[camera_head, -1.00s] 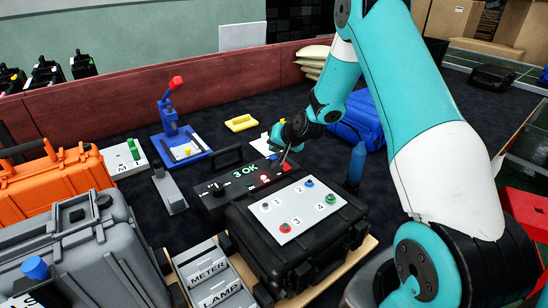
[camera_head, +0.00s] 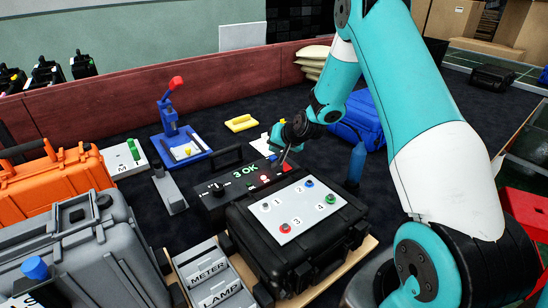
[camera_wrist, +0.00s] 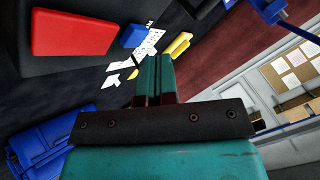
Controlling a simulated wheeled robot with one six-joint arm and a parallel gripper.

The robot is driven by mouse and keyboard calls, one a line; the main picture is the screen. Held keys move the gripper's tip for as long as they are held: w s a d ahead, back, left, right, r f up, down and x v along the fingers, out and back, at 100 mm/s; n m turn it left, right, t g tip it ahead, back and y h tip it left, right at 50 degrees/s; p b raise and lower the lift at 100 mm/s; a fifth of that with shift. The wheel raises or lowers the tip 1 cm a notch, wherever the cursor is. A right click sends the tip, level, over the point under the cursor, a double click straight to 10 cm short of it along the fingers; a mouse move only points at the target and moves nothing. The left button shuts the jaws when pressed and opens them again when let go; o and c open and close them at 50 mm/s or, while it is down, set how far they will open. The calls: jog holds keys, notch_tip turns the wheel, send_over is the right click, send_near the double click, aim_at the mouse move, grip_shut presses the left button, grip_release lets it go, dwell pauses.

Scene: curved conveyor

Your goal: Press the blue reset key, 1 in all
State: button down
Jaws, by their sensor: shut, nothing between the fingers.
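The black meter box (camera_head: 212,200) stands in the middle of the table, with a green "3 OK" display and a glowing red lamp (camera_head: 264,178). In the wrist view a small blue key (camera_wrist: 133,36) sits beside a large red key (camera_wrist: 75,30). My gripper (camera_head: 284,162) is shut and empty over the box's right end. Its fingertips (camera_wrist: 153,60) show just beside the blue key in the wrist view; I cannot tell whether they touch it.
A black case with a white numbered plate (camera_head: 298,230) stands in front. Trays marked METER and LAMP (camera_head: 215,275) are at the front; orange and grey cases crowd the left.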

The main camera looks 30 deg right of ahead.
dwell(0.3)
jog(key=shift+f+b, duration=0.4)
jog(key=shift+f, duration=0.05)
jog(key=shift+s+f+b, duration=0.15)
jog(key=shift+f+b, duration=0.3)
jog(key=shift+f, duration=0.3)
jog(key=shift+r, duration=0.1)
dwell(0.5)
jog(key=shift+r+p, duration=0.45)
jog(key=shift+s+r, duration=0.2)
jog(key=shift+r, duration=0.35)
jog(key=shift+a, duration=0.1)
